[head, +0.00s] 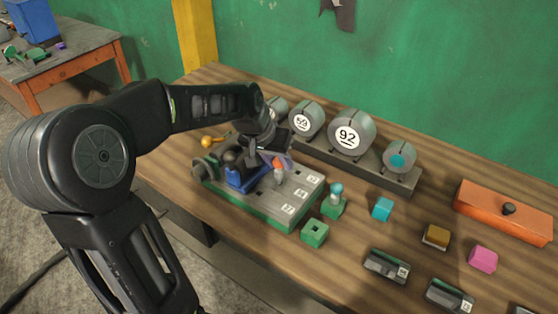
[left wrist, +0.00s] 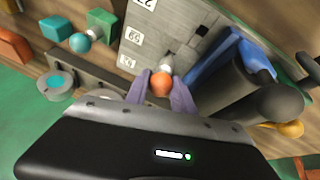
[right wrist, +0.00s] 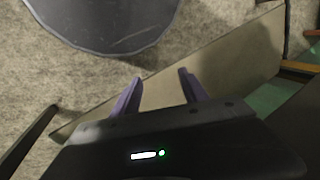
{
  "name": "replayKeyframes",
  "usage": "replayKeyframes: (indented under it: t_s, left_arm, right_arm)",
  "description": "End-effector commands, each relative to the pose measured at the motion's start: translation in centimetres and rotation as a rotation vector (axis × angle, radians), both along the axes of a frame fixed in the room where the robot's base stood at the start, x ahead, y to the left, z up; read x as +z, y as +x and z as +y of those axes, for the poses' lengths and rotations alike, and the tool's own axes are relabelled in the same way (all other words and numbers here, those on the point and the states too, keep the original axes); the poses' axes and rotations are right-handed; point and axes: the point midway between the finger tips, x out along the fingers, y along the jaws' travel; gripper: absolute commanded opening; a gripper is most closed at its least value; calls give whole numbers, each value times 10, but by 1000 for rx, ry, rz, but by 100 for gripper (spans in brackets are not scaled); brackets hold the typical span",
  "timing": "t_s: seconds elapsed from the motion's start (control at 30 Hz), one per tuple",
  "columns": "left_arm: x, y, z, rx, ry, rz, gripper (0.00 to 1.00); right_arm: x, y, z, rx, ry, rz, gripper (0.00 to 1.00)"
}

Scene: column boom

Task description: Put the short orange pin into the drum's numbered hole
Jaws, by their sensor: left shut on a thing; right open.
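My left gripper (head: 279,162) is shut on the orange-headed pin (head: 277,164). In the left wrist view the pin's orange head (left wrist: 161,84) sits between the purple fingers, its pale shaft pointing at the grey-topped green block (head: 262,205) with number labels. I cannot tell whether the shaft tip touches or enters the block. Round grey drums stand on a rack behind: one marked 59 (head: 304,121), a larger one marked 92 (head: 348,136), one with a teal centre (head: 399,157). Another is partly hidden by my arm. My right gripper (right wrist: 162,78) is open and empty above the floor.
A teal-headed pin (head: 336,190) stands in a small green block; an empty green block (head: 315,233) is in front. A blue piece (head: 245,178) is beside the held pin. Teal, brown and pink blocks and an orange box (head: 503,211) lie to the right.

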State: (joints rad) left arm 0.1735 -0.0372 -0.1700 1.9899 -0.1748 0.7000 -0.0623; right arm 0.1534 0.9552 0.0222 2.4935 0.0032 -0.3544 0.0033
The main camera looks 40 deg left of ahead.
Motion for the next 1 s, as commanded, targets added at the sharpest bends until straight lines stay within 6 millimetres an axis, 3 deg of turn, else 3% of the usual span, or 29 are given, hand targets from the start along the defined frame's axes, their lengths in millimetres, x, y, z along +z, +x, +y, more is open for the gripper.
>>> replayKeyframes:
  t_s: [1.0]
  left_arm:
    - [-16, 0, 0, 0, 0, 0, 0]
  right_arm:
    - [-14, 0, 0, 0, 0, 0, 52]
